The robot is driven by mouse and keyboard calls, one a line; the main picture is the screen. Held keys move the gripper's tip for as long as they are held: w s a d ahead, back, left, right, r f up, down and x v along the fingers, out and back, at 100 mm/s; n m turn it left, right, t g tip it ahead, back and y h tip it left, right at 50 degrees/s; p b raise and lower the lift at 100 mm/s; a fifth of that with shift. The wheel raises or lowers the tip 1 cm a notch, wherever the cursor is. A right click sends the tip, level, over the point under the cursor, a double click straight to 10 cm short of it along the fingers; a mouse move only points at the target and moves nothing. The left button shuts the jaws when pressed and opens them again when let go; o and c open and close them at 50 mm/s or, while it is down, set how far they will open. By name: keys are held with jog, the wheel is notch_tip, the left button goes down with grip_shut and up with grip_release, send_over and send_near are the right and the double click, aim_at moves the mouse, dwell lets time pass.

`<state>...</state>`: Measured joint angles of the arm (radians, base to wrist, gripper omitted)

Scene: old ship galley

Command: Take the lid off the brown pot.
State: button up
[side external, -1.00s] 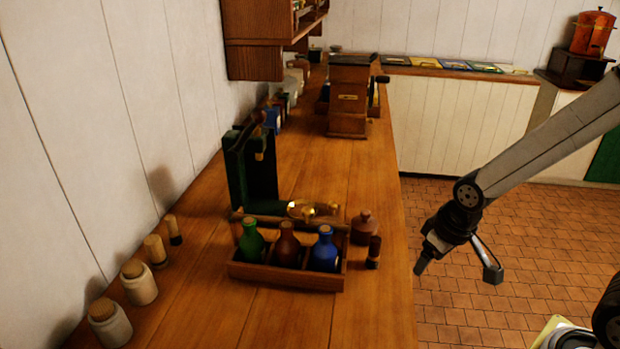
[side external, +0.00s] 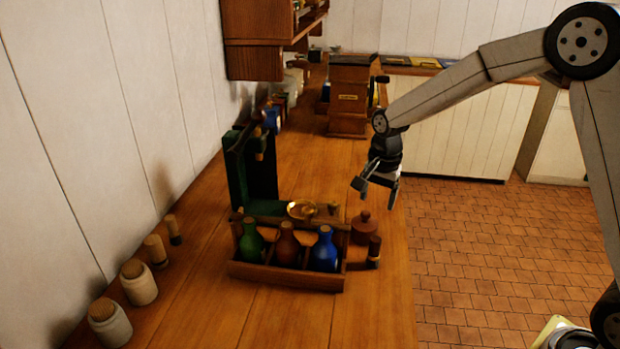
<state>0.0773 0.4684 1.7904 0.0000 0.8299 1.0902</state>
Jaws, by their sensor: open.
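The brown pot (side external: 364,233) is small and squat, with a knobbed lid (side external: 365,216) on top. It stands on the wooden counter near its right edge, just right of the bottle rack. My gripper (side external: 374,195) is open and empty, pointing down above the pot and slightly to its right in the picture. A gap shows between the fingertips and the lid knob. Nothing hides the lid.
A wooden rack (side external: 285,281) with green, brown and blue bottles stands left of the pot. A small dark cork-topped vial (side external: 374,250) stands close in front of it. Behind are a brass dish (side external: 302,210), an open green-lined case (side external: 262,180) and a wooden grinder (side external: 349,105).

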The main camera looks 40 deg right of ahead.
aim_at(366, 212)
jog(key=w+m, duration=0.1)
jog(key=w+d+m, duration=0.1)
jog(key=w+m, duration=0.2)
jog(key=shift+w+d+g, duration=0.1)
jog(key=shift+d+g, duration=0.15)
jog(key=shift+g, duration=0.05)
jog(key=shift+f, duration=1.3)
jog(key=shift+a+f, duration=0.15)
jog(key=shift+f, duration=2.45)
grip_shut()
